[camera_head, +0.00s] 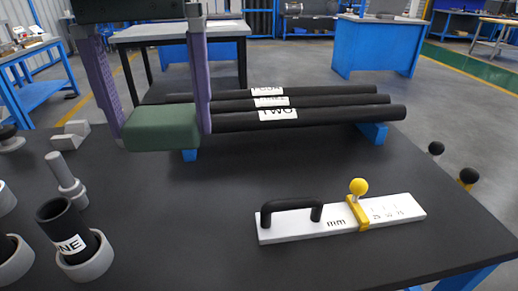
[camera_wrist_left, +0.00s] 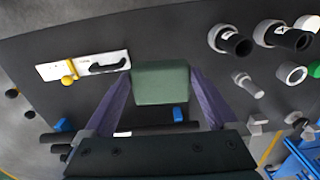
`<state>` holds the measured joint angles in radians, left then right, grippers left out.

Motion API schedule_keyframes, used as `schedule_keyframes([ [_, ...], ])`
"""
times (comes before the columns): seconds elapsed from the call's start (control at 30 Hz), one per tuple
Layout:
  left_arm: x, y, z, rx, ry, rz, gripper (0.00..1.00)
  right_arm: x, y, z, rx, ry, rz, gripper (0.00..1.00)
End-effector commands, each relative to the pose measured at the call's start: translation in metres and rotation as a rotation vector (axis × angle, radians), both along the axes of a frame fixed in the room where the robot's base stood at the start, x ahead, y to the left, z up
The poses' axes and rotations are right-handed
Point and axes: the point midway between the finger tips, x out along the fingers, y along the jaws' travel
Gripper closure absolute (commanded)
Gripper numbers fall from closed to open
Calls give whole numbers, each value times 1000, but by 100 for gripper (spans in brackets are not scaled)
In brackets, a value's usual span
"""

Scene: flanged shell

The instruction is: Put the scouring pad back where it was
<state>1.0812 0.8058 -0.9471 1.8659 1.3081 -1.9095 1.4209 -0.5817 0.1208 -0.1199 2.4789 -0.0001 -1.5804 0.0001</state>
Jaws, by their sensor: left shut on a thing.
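The scouring pad is a green block (camera_head: 162,128) near the far left part of the black table. My left gripper (camera_head: 160,120) is shut on it, with one purple finger on each side. In the left wrist view the pad (camera_wrist_left: 161,84) sits between the two finger ends of the left gripper (camera_wrist_left: 160,92). The head view shows the pad's front face and top; I cannot tell for sure whether its underside touches the table. My right gripper is in neither view.
Black tubes (camera_head: 310,112), one labelled TWO, lie on blue supports (camera_head: 374,132) behind the pad. A white gauge (camera_head: 345,218) with a black handle and yellow slider lies front right. Grey rings, a tube labelled ONE (camera_head: 68,236) and a grey peg (camera_head: 66,178) stand left. The table's middle is clear.

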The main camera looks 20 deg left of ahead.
Motion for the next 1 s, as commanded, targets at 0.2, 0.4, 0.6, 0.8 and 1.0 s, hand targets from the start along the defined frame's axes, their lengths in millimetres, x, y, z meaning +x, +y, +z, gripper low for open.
schedule_keyframes([
  [0.2, 5, 2, -27, -8, -2, 35, 59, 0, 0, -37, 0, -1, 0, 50],
  [0.4, 4, 3, -61, -7, 4, 41, 59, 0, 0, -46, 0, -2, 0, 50],
  [0.6, 4, 2, -122, -7, 2, 39, 59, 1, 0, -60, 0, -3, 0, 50],
  [0.8, 4, 2, -168, -7, 0, 39, 59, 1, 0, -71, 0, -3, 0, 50],
  [1.0, 5, 2, -186, -9, -1, 37, 59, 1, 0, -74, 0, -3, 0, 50],
])
